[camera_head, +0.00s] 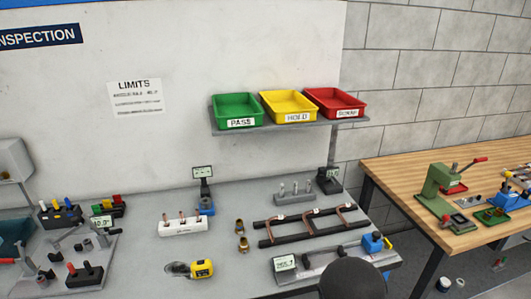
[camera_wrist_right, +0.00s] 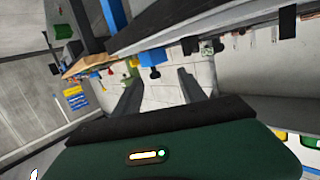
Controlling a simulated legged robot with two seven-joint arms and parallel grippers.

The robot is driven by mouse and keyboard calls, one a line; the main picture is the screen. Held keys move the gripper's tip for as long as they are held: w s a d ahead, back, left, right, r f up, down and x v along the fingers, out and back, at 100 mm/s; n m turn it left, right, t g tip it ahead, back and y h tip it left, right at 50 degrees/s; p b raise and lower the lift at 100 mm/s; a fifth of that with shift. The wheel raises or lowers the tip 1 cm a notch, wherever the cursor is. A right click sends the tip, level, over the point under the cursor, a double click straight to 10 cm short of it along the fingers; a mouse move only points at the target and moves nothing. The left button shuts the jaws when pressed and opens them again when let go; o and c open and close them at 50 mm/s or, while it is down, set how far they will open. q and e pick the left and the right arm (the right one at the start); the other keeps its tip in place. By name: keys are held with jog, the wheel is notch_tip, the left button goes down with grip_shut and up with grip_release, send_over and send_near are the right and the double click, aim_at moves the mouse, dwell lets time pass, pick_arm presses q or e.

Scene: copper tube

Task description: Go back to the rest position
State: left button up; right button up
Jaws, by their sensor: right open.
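My right gripper (camera_wrist_right: 160,80) shows in the right wrist view with its two fingers apart and nothing between them. It is in the air, clear of the bench and tilted relative to the room. The head view shows neither gripper's fingers. Bent copper tubes (camera_head: 307,213) lie across a black rack (camera_head: 290,240) on the grey inspection bench (camera_head: 222,236). Short copper pieces (camera_head: 182,216) stand in a white block left of the rack. My left gripper is out of sight.
Green (camera_head: 238,107), yellow (camera_head: 287,105) and red (camera_head: 335,101) bins sit on a wall shelf. A yellow tape measure (camera_head: 201,269) and two brass fittings (camera_head: 240,227) lie on the bench. A wooden table (camera_head: 400,170) with a green press (camera_head: 437,188) stands right, past a gap.

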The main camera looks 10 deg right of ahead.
jog(key=s+a+f+n+g+y, duration=0.1)
jog(key=s+a+n+g+y, duration=0.15)
jog(key=a+y, duration=0.45)
jog(key=s+a+r+n+g+y, duration=0.1)
jog(key=s+a+g, duration=0.3)
jog(key=s, duration=0.5)
jog(key=s+a+n+g+y, duration=0.1)
jog(key=s+a+n+g, duration=0.2)
jog(key=s, duration=0.7)
jog(key=shift+s+a+r+n+g+y, duration=0.15)
jog(key=shift+a+r+n+g+y, duration=0.35)
jog(key=shift+a, duration=0.75)
